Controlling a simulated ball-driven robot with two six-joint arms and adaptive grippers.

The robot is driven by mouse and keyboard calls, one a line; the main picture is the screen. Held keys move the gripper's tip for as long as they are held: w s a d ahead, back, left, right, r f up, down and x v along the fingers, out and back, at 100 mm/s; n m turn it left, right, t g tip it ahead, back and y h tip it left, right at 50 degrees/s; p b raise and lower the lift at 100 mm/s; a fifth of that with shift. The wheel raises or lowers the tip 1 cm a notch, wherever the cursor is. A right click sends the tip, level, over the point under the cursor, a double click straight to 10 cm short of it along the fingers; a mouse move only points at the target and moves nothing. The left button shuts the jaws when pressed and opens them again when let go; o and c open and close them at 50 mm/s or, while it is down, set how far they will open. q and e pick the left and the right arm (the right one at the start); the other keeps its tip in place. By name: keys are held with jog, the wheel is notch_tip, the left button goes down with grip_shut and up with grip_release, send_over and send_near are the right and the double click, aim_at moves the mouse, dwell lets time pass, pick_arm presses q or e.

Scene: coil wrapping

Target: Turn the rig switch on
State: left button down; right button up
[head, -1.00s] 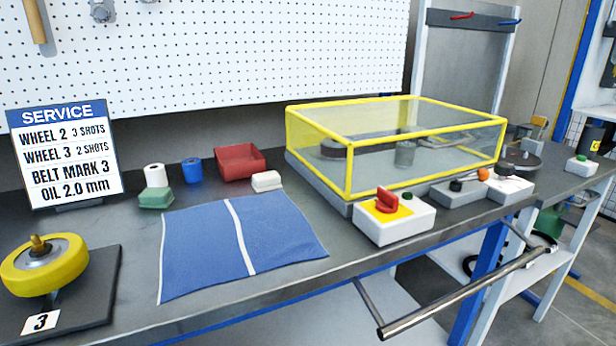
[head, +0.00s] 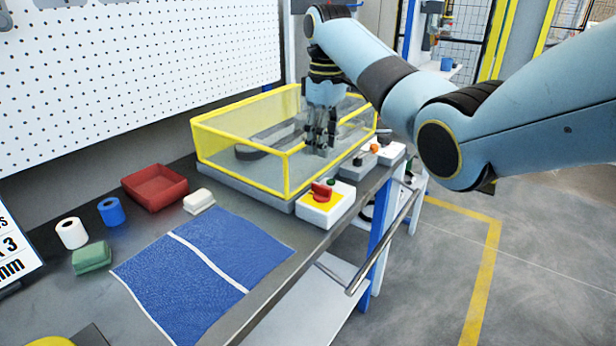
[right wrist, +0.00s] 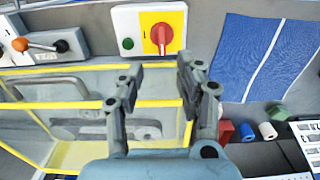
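The rig switch is a red rotary knob (head: 322,191) on a yellow plate on a white box (head: 318,215), at the front corner of the yellow-framed guard. A green button (head: 331,182) sits beside the knob. In the right wrist view the knob (right wrist: 161,36) shows a white line pointing down the picture, and a dark mark is on the plate to its left. My right gripper (head: 320,148) points down above the guard, behind the switch box and apart from it. The right wrist view shows the gripper (right wrist: 158,75) open and empty, fingers spread. My left gripper is out of view.
The clear-walled yellow guard (head: 288,155) stands beside the switch box. A grey box with an orange ball lever (right wrist: 17,44) is beyond it. A blue cloth (head: 200,265), a red bin (head: 154,187) and a white block (head: 199,201) lie left. A metal rail (head: 385,243) runs along the front.

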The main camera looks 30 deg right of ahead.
aim_at(322, 186)
jog(key=f, duration=1)
jog(key=shift+a+f, duration=0.2)
jog(key=shift+f, duration=0.1)
grip_shut()
